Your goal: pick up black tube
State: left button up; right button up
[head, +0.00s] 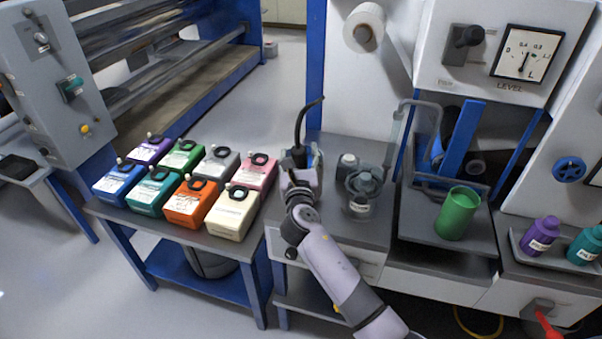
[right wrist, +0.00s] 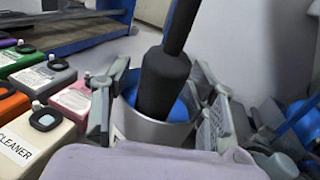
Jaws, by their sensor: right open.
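The black tube shows in the head view (head: 301,122) as a thin curved piece rising above my right gripper (head: 301,167). In the right wrist view the black tube (right wrist: 164,80) is large and near upright, with a thick lower part and a narrower top. Its lower end is inside a silver cylindrical holder (right wrist: 150,129) with blue behind the tube. My right gripper (right wrist: 160,112) is open, with one finger on each side of the holder and tube. I cannot tell whether the fingers touch either. My left gripper is not in view.
Several colored jugs (head: 183,188) stand on the bench to the left, close to my right gripper. A clear-topped grey container (head: 361,189) is just to its right. A green cup (head: 458,213) and purple bottle (head: 541,236) stand further right. A white panel rises behind.

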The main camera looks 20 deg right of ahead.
jog(key=shift+r, duration=0.1)
jog(key=c, duration=1.2)
notch_tip(320, 180, up, 35)
jog(key=p, duration=2)
jog(key=shift+p, duration=0.3)
